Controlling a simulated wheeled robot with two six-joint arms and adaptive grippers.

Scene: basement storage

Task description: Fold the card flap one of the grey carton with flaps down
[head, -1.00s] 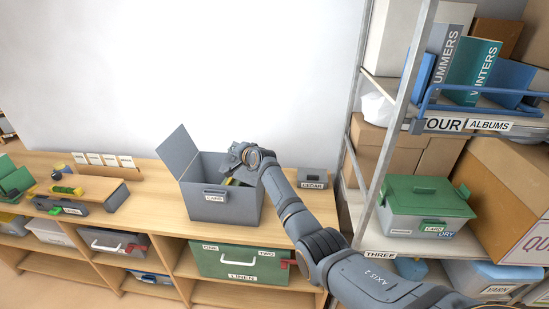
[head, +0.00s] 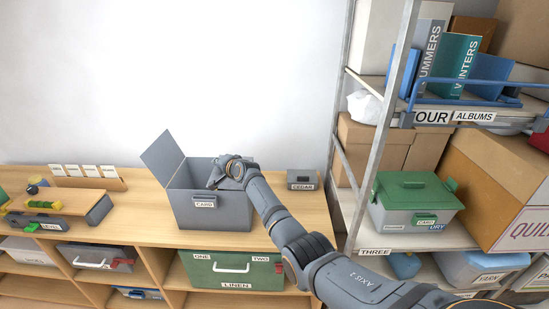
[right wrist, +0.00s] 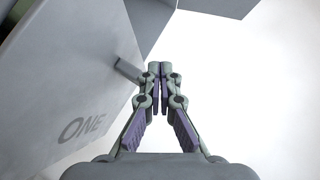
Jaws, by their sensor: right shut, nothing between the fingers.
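The grey carton (head: 212,215) labelled CARD stands on the wooden bench. One flap (head: 162,156) stands up, leaning outward at its left side. In the right wrist view a grey panel marked ONE (right wrist: 95,85) fills the left side, with a small tab sticking out beside my fingertips. My right gripper (head: 213,182) is over the carton's opening, right of the raised flap. It also shows in the right wrist view (right wrist: 158,68), shut and empty, close to the tab; I cannot tell whether they touch. The carton's inside is mostly hidden. My left gripper is not in view.
A small grey CEDAR box (head: 302,180) stands right of the carton. A green LINEN box (head: 230,270) sits below. A metal shelf post (head: 375,130) rises at the right.

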